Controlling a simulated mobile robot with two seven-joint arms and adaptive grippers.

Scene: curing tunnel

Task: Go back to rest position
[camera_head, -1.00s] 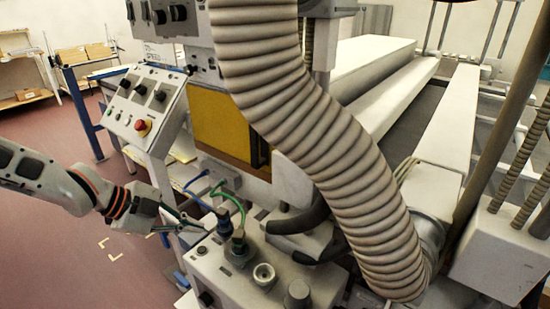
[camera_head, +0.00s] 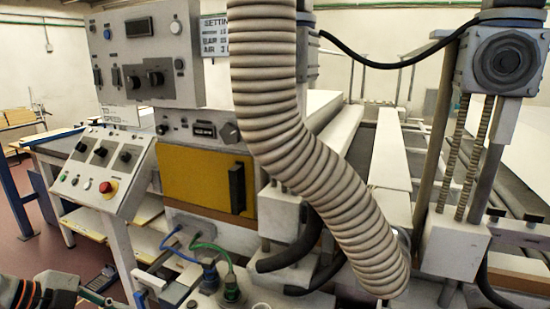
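My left gripper (camera_head: 104,287) is at the bottom left edge, at the end of my arm with orange bands. Its dark fingers look spread apart, with nothing seen between them. It is to the left of the grey connector box (camera_head: 205,298) with the blue plug (camera_head: 210,275) and green plug (camera_head: 231,287), and apart from them. The picture's bottom edge cuts off part of the arm. My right gripper is not in view.
A sloped control panel (camera_head: 88,192) with a red button (camera_head: 106,187) stands above my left gripper. A yellow panel (camera_head: 195,180) is behind. A thick ribbed hose (camera_head: 300,150) hangs across the middle. Open red floor (camera_head: 60,262) lies at the left.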

